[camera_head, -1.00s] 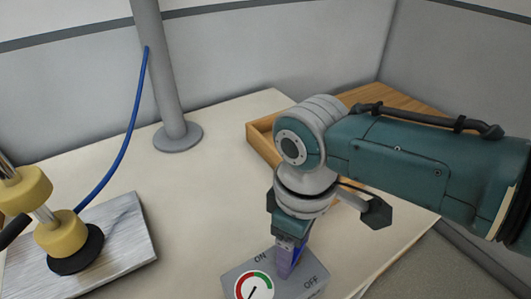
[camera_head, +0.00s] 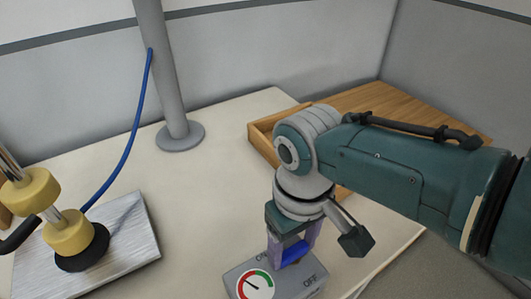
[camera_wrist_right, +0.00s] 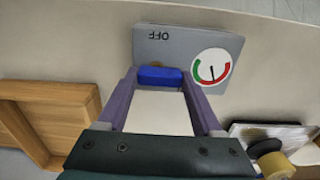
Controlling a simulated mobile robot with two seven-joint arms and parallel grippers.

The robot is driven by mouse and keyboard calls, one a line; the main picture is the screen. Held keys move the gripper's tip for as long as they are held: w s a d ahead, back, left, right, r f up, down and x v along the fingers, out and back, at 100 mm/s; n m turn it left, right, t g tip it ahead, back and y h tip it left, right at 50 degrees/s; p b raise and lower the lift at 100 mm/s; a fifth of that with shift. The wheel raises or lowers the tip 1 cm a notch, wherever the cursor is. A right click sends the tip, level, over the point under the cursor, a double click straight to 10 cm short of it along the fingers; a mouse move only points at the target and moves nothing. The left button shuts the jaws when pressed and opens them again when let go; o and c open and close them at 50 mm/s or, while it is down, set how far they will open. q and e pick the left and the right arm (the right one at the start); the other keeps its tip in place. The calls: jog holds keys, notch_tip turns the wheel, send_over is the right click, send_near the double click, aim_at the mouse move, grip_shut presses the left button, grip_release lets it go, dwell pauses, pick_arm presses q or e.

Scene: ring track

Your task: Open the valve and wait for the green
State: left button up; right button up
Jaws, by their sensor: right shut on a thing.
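The valve is a grey box (camera_head: 307,285) with ON and OFF lettering on its top, a blue handle (camera_head: 295,252) and a round white gauge (camera_head: 254,285) with a red and green arc. The gauge needle points up and left in the head view. My right gripper (camera_head: 293,252) points down over the box, its purple fingers shut on the blue handle. In the right wrist view the handle (camera_wrist_right: 160,76) lies crosswise between the fingertips, and the gauge (camera_wrist_right: 212,67) is beside it. The gripper partly covers the ON lettering in the head view. My left gripper is out of view.
At the left, yellow cylinders (camera_head: 68,232) on a rod stand on a metal plate (camera_head: 128,235). A blue hose (camera_head: 125,150) runs from there to a grey post (camera_head: 165,80). A wooden tray (camera_head: 262,143) lies behind my right arm. The table's middle (camera_head: 215,195) is clear.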

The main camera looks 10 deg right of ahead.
aim_at(293, 250)
jog(key=o, duration=1.4)
jog(key=shift+c, duration=0.2)
notch_tip(293, 250, up, 9)
jog(key=p, duration=0.4)
jog(key=shift+r, duration=0.5)
